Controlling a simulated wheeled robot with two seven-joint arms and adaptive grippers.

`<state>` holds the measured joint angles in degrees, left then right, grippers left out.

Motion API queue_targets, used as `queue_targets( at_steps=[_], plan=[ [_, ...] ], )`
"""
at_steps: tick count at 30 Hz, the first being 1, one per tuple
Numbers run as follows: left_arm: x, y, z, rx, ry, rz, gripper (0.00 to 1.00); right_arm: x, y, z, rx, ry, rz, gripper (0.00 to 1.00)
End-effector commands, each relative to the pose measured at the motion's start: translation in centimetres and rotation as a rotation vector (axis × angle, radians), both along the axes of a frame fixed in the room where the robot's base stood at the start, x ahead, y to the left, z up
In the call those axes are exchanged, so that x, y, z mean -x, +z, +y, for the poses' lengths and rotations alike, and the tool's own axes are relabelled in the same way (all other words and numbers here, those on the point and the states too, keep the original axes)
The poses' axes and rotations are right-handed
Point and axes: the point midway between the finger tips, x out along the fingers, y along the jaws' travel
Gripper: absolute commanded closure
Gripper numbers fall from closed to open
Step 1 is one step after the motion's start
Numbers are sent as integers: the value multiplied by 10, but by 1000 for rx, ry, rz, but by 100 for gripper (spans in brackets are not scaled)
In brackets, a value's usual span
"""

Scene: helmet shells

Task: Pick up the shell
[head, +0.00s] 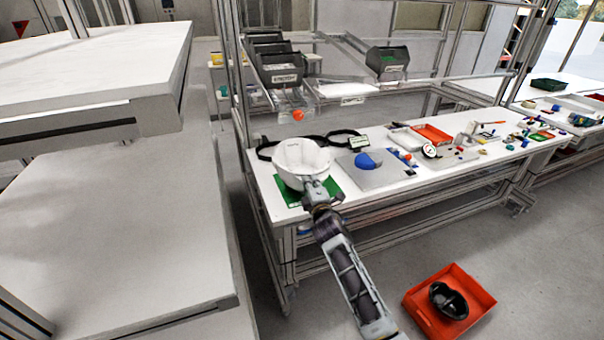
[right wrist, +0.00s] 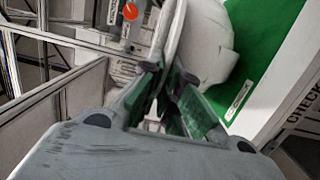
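The white helmet shell (head: 301,160) is at the left end of the white workbench, over a green mat (head: 327,192). Its open side faces up. My right gripper (head: 316,188) is at the shell's near edge. In the right wrist view, the fingers (right wrist: 164,76) are close together with the rim of the shell (right wrist: 208,42) between them, so the gripper looks shut on the rim. I cannot tell whether the shell touches the mat. My left gripper is not in view.
A grey board with a blue part (head: 367,160) lies right of the shell, and black straps (head: 345,134) lie behind it. Grey bins (head: 277,62) hang above the bench. A red bin (head: 447,303) with a black shell (head: 448,300) stands on the floor at right.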

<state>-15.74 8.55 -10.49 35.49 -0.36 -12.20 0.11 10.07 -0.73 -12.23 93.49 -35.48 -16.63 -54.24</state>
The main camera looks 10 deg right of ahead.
Motion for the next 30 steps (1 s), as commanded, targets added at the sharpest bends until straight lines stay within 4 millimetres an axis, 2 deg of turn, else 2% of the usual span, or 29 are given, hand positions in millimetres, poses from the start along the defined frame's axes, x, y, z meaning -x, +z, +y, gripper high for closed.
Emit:
queue_targets(
  at_steps=[11,17,30],
  plan=[
    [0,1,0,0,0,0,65,0,8,-1,1,0,-3,100],
    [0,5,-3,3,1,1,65,0,30,0,2,1,-5,100],
    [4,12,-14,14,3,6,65,0,91,0,1,1,-6,100]
  ],
)
